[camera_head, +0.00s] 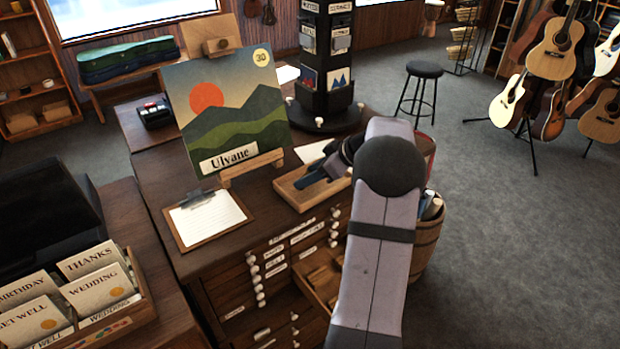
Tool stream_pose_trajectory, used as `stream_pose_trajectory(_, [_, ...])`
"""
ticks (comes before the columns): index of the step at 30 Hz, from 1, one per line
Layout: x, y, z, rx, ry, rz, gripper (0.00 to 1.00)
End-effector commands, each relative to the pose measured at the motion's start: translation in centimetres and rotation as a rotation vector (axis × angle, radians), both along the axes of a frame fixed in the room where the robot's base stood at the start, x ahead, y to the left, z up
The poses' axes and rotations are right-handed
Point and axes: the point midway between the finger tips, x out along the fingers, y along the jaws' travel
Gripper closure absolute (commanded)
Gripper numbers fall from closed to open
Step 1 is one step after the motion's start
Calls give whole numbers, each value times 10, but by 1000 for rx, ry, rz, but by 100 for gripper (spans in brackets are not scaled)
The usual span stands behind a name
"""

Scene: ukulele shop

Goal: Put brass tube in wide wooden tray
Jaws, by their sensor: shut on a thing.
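The wide wooden tray (297,203) is a shallow, light brown tray on the dark wooden cabinet top, right of the record cover. My gripper (308,182) is over the tray, pointing down and left, and partly covers its inside. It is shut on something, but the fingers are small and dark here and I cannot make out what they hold. I cannot pick out the brass tube anywhere in this view. My arm hides the tray's right end.
A record cover (228,110) stands on a small wooden stand left of the tray. A clipboard (208,217) lies in front of it. A black rotating rack (325,70) stands behind. An open drawer (318,275) juts out below. A barrel (428,235) stands at right.

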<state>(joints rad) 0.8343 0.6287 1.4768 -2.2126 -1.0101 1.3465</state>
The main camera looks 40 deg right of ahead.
Motion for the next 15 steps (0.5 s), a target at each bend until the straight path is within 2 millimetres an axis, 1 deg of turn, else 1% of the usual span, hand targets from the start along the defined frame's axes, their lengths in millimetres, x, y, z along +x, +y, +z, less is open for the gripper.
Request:
stream_pose_trajectory(3, [0, 0, -12, 1, 2, 0, 74])
stream_pose_trajectory(5, [0, 0, -16, 1, 2, 0, 74])
stream_pose_trajectory(15, [0, 0, -17, 0, 0, 0, 74])
